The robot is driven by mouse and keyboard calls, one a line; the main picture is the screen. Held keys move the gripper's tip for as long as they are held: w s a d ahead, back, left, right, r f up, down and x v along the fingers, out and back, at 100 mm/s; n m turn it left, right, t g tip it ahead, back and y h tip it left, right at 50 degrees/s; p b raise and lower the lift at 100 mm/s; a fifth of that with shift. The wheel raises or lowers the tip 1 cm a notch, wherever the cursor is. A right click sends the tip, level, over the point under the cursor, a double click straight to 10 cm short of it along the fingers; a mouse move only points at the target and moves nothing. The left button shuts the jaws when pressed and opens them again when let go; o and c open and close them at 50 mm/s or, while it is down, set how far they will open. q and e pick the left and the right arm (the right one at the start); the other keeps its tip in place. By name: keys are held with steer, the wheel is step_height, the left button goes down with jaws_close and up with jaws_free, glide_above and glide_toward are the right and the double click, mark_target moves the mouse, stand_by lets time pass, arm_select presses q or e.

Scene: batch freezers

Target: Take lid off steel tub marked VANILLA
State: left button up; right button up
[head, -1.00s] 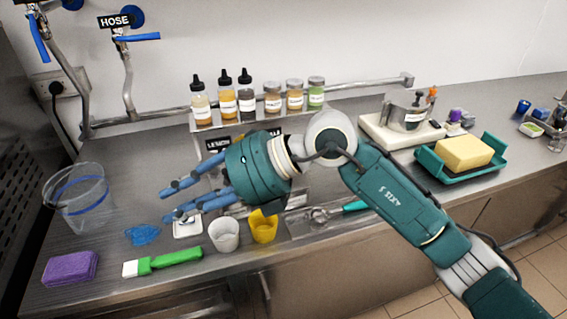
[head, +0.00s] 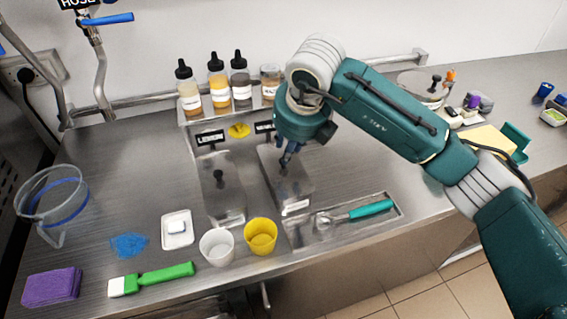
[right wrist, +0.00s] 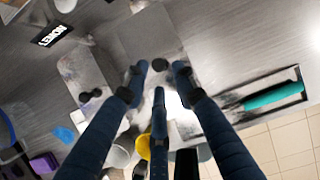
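Two steel tubs with flat lids are set in the counter, side by side. The left lid (head: 219,180) has a dark knob and stands below a LEMON sign. The right lid (head: 284,190) stands below a sign whose text is mostly hidden by my right arm, so I cannot read VANILLA now. In the right wrist view, this lid's dark knob (right wrist: 162,63) shows between my fingertips. My right gripper (head: 289,158) is above the right lid, its blue fingers pointing down. Its fingers (right wrist: 160,76) are spread around the knob; contact is not clear. My left gripper is out of view.
A steel recess with a teal-handled scoop (head: 371,208) lies right of the tubs. A white cup (head: 216,247) and yellow cup (head: 260,237) stand in front. Sauce bottles (head: 218,83) line the back shelf. Bare counter (head: 150,180) lies to the left.

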steer(key=p+x, duration=0.2)
steer(key=x, duration=0.1)
steer(key=shift+a+f, duration=0.2)
steer(key=shift+w+a+f, duration=0.1)
steer(key=shift+w+f, duration=0.1)
steer(key=shift+f, duration=0.4)
steer(key=shift+w+f, duration=0.1)
steer(key=shift+f, duration=0.1)
jaws_close()
